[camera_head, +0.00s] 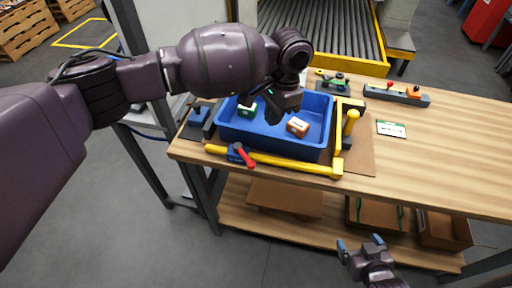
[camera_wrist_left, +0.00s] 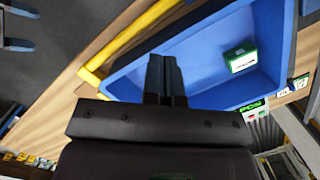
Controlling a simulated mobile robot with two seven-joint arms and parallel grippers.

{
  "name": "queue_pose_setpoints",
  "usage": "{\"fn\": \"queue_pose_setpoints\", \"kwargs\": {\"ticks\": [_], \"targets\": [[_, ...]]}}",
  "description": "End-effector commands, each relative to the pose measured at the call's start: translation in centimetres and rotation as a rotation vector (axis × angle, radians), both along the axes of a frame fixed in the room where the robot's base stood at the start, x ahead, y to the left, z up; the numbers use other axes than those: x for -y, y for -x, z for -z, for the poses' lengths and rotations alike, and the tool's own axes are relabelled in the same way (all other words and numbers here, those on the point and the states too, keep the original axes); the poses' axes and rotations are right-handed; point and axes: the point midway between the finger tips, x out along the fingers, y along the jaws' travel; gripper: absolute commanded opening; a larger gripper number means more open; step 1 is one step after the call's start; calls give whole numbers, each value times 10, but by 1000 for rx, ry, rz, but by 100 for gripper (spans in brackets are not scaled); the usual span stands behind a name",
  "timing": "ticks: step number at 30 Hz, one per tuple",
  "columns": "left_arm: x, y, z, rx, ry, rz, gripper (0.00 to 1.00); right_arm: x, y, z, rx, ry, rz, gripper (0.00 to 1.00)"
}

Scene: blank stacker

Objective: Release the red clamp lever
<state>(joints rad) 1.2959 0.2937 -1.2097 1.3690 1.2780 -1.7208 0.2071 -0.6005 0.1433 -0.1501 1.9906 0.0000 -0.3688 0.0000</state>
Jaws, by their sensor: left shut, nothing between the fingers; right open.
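The red clamp lever (camera_head: 243,154) sits on a small blue clamp at the front left of the yellow frame (camera_head: 285,161), beside the blue tray (camera_head: 262,142). My left gripper (camera_head: 272,118) is over the tray, up and to the right of the lever and apart from it. In the left wrist view its fingers (camera_wrist_left: 165,78) are shut with nothing between them; the red lever is not visible there. My right gripper (camera_head: 361,244) is open and empty, low in front of the bench, well to the right of the lever.
The tray holds a green-and-white box (camera_head: 247,110) and an orange box (camera_head: 297,127). A yellow upright handle (camera_head: 350,121) stands on the frame's right side. A grey fixture (camera_head: 397,94) lies at the back. The bench's right side (camera_head: 455,150) is mostly clear.

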Motion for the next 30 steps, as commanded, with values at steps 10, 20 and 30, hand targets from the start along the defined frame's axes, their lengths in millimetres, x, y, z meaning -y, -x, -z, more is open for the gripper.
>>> {"fn": "queue_pose_setpoints", "kwargs": {"ticks": [10,20,30], "targets": [[-18,12,-6,-74,-113,-33,0,0,0,0,0,0,0,89],[-17,12,-4,-72,-110,-34,0,0,0,0,-1,0,0,89],[-29,18,37,-74,-111,-35,0,0,2,6,-7,0,1,89]]}}
